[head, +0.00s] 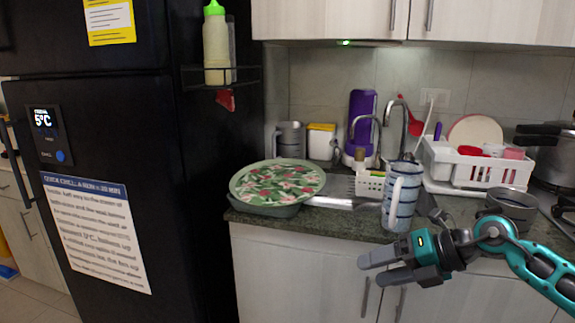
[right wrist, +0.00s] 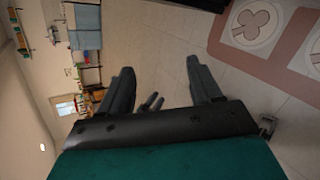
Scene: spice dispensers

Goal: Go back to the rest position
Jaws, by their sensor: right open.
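My right gripper (head: 372,268) is in front of the counter's lower cabinets, below the counter edge, with its fingers pointing left. It is open and empty. In the right wrist view its two fingers (right wrist: 160,85) stand apart with only floor and a distant room between and beyond them. My right arm comes in from the right edge in the head view.
A striped pitcher (head: 402,196) stands at the counter edge (head: 300,222), just above my right gripper. A floral tray (head: 277,183), a white dish rack (head: 475,165) and a grey bowl (head: 512,205) are on the counter. A black fridge (head: 110,130) stands at left.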

